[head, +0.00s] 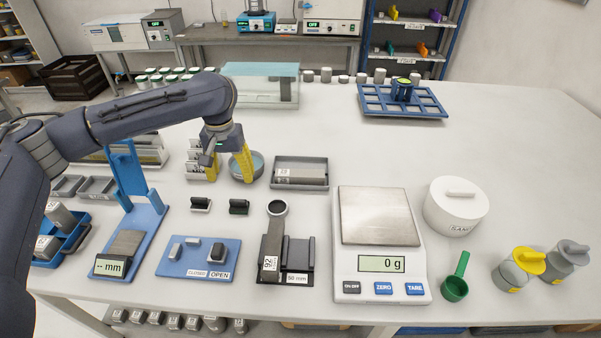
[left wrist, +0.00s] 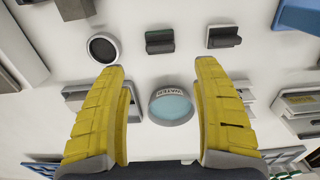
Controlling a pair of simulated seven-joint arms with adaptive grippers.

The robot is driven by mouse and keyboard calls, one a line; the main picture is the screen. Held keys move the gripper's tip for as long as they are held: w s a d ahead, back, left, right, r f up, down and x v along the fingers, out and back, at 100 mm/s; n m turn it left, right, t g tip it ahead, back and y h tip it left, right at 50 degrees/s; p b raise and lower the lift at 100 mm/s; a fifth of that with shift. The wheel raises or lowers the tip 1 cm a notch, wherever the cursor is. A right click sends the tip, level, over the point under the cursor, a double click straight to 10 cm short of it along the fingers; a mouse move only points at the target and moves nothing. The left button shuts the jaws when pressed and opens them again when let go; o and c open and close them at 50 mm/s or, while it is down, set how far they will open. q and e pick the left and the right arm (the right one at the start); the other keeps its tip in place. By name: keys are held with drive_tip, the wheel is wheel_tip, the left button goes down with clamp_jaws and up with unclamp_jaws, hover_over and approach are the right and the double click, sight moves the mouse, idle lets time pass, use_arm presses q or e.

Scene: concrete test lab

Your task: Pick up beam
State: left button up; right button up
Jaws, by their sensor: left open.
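The beam (head: 301,176) looks to be the grey labelled bar lying in a shallow grey tray (head: 300,160) near the middle of the table. My left gripper (head: 228,172) has yellow fingers spread apart with nothing between them. It hangs to the left of the tray, over or beside a round bowl of water (head: 257,170). In the left wrist view the bowl (left wrist: 170,107) shows between and beyond the open fingers (left wrist: 160,75). There the tray (left wrist: 74,90) is at the left, partly hidden by a finger. My right gripper is not in view.
A scale (head: 381,262) reading 0 g stands right of the tray. Two dark small blocks (head: 239,206) and a black fixture with a ring (head: 278,208) lie in front. A blue stand (head: 130,180) is at left.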

use_arm(q)
drive_tip(key=shift+c, duration=0.6)
wheel_tip(320, 180, up, 6)
drive_tip(key=r, duration=0.1)
hover_over(273, 244)
wheel_tip(273, 244, down, 12)
drive_tip(key=shift+r, duration=0.2)
drive_tip(key=shift+f, duration=0.1)
